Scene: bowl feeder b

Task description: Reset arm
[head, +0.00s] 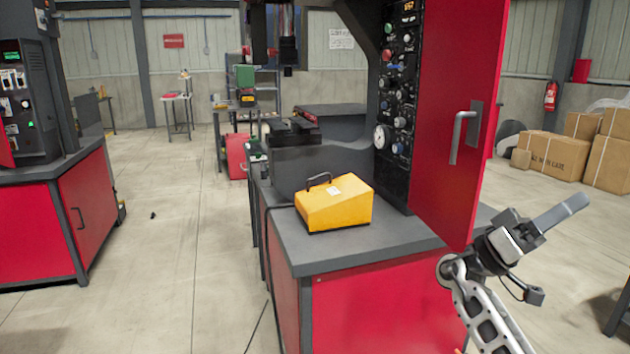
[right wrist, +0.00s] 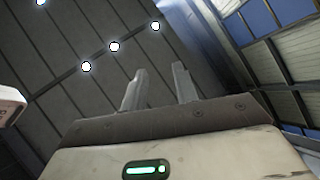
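My right arm comes in from the lower right in the head view. Its gripper (head: 562,213) is raised beside the open red door, to the right of it, pointing up and to the right. In the right wrist view the gripper (right wrist: 157,88) shows two grey fingers standing apart with nothing between them, against the ceiling. My left gripper is not in the head view.
A yellow box with a black handle (head: 335,204) sits on the grey-topped red workbench (head: 375,245). The red door (head: 458,125) with its handle stands open near my right arm. Cardboard boxes (head: 553,157) lie at the right.

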